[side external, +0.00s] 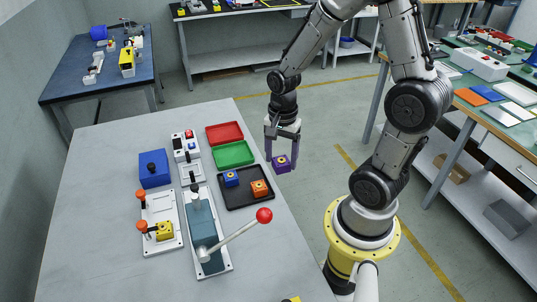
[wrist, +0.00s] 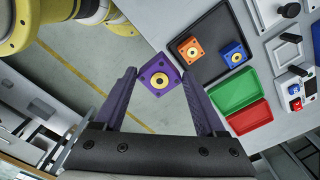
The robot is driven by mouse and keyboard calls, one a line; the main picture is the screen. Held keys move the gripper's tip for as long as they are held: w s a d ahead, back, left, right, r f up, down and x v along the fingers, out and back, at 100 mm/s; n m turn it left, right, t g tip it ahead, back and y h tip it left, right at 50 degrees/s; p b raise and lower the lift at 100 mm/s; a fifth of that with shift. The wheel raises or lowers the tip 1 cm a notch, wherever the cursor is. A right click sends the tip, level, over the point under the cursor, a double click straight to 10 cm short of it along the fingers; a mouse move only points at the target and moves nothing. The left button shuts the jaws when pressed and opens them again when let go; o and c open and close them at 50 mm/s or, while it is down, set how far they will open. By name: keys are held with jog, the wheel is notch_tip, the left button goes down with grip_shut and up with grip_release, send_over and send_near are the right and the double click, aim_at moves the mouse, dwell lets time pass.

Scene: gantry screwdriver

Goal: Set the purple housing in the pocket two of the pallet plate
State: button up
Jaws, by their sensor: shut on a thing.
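The purple housing (side external: 281,164) is a small block with a yellow ring on top. My gripper (side external: 281,152) is shut on it and holds it in the air off the table's right edge. In the wrist view the housing (wrist: 158,75) sits between the fingertips. What looks like the pallet plate (side external: 154,208) is a light plate left of the lever press, with two orange-knobbed clamps. A yellow housing (side external: 164,231) sits at its near end, beside a clamp. The far part looks empty; pocket outlines are too small to make out. My gripper is well to the right of this plate.
A black tray (side external: 238,202) holds a blue housing (side external: 231,178) and an orange housing (side external: 260,188). Green (side external: 234,154) and red (side external: 225,133) trays lie beyond it. A lever press (side external: 205,235) with a red-balled handle (side external: 264,215) stands between. A blue box (side external: 154,169) sits behind the plate.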

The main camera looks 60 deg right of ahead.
jog(key=shift+s+a+r, duration=0.15)
jog(key=shift+s+r, duration=0.05)
jog(key=shift+s, duration=0.25)
jog(key=shift+s+a+r, duration=0.15)
jog(key=shift+s+r, duration=0.05)
jog(key=shift+s, duration=0.2)
jog(key=w+a+r+m, duration=0.1)
jog(key=w+r, duration=0.1)
jog(key=w, duration=0.9)
jog(key=w+a+r+m, duration=0.1)
jog(key=w+r, duration=0.1)
jog(key=w, duration=0.9)
jog(key=w+a+f+n, duration=0.1)
jog(key=w+a+f, duration=0.5)
jog(key=w+a, duration=0.55)
jog(key=shift+n, duration=0.5)
jog(key=shift+s+a+f, duration=0.25)
jog(key=shift+a+f, duration=0.4)
jog(key=shift+f, duration=0.8)
jog(key=shift+s+a+f, duration=0.2)
jog(key=shift+a+f, duration=0.4)
jog(key=shift+f, duration=0.85)
jog(key=shift+s+a+f, duration=0.25)
jog(key=shift+a+f, duration=0.4)
jog(key=shift+f, duration=0.8)
jog(key=shift+f, duration=0.7)
